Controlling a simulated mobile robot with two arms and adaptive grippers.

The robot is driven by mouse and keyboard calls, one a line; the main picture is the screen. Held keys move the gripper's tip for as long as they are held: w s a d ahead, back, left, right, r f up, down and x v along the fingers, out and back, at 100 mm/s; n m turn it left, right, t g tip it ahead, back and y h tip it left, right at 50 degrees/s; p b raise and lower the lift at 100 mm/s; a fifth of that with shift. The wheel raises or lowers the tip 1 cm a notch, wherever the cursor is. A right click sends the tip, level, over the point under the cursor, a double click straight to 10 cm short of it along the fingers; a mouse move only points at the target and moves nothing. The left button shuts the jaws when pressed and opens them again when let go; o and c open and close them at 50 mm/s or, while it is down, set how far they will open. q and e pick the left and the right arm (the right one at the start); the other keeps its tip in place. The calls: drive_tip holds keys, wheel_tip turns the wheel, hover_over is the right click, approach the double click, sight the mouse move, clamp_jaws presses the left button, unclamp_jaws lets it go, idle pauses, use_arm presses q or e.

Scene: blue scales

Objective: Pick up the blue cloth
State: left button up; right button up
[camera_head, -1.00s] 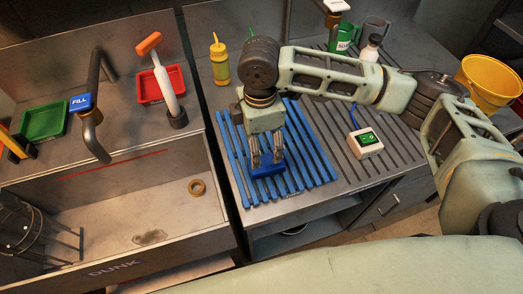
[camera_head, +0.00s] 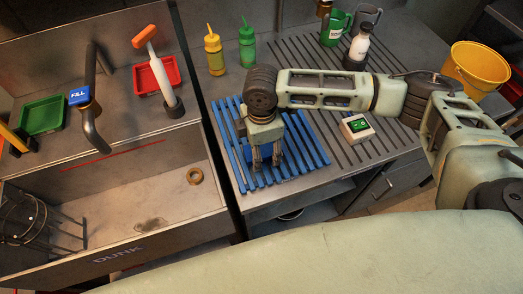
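The blue cloth (camera_head: 262,153) appears as a small darker blue patch on the blue slatted rack (camera_head: 233,150), just behind my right gripper's fingers and partly hidden by them. My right gripper (camera_head: 267,165) points down over the rack. Its two fingers are apart, with a gap between them, and their tips are close to the slats. I see no cloth clearly pinched between them. My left gripper is not in view.
Yellow (camera_head: 214,54) and green (camera_head: 247,47) bottles stand behind. A deep basin (camera_head: 150,205) lies left. A yellow bucket (camera_head: 477,67) stands at far right.

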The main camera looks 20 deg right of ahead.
sight(261, 149)
drive_tip(key=c, duration=0.9)
drive_tip(key=shift+o, duration=0.2)
drive_tip(key=shift+r, duration=0.65)
wheel_tip(261, 149, up, 3)
drive_tip(key=shift+f+b, duration=0.2)
drive_tip(key=shift+b, duration=0.45)
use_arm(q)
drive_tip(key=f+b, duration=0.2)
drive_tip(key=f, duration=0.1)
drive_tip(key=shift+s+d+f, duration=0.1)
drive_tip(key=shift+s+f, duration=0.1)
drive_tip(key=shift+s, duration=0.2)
use_arm(e)
drive_tip(key=s+d+r, duration=0.5)
drive_tip(key=d+r, duration=0.2)
drive_tip(key=d, duration=0.3)
drive_tip(key=shift+s, duration=0.4)
